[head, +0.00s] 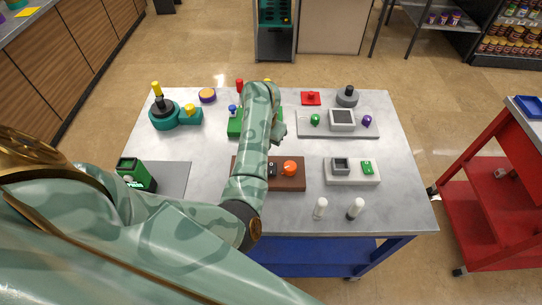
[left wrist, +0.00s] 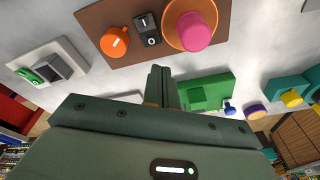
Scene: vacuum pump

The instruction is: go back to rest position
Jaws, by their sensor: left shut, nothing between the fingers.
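My left arm reaches in from the left in the head view and spans the middle of the table. Its gripper (left wrist: 161,72) shows in the left wrist view with both fingers together and nothing between them. In that view the fingers lie between the brown panel (left wrist: 88,22) and the green block (left wrist: 215,84), seemingly above the table. In the head view the arm hides much of the gripper, part of the green block (head: 235,128) and part of the brown panel (head: 292,184). My right gripper is in neither view.
The panel bears an orange knob (head: 290,168) and a pink button (left wrist: 195,32). A teal pump (head: 163,116), grey tray (head: 363,128), white panel (head: 350,179) and two white-topped pegs (head: 320,207) stand around the metal table (head: 405,195). A red cart (head: 487,180) stands right.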

